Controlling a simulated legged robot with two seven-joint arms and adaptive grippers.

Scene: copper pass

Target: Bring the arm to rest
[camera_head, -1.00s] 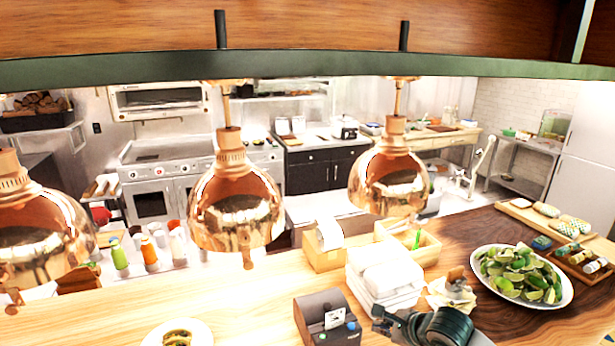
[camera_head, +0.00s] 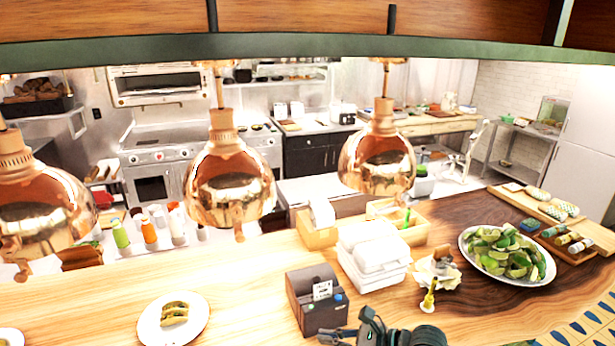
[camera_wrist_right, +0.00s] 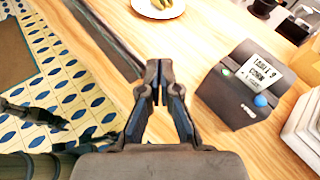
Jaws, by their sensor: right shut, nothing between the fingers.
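My right gripper (camera_head: 335,338) is at the bottom edge of the head view, in front of the dark ticket printer (camera_head: 316,300). In the right wrist view its fingers (camera_wrist_right: 158,68) are together with nothing between them. They point across the wooden counter, and the printer (camera_wrist_right: 245,85) stands to their right. The gripper appears apart from the printer. My left gripper is not seen in the head view.
A plate of tacos (camera_head: 150,322), white takeout boxes (camera_head: 355,271), a small yellow bottle (camera_head: 429,299) and a platter of limes (camera_head: 466,248) stand on the counter (camera_head: 240,290). Copper lamps (camera_head: 230,185) hang above. Patterned floor (camera_wrist_right: 60,70) lies beyond the counter edge.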

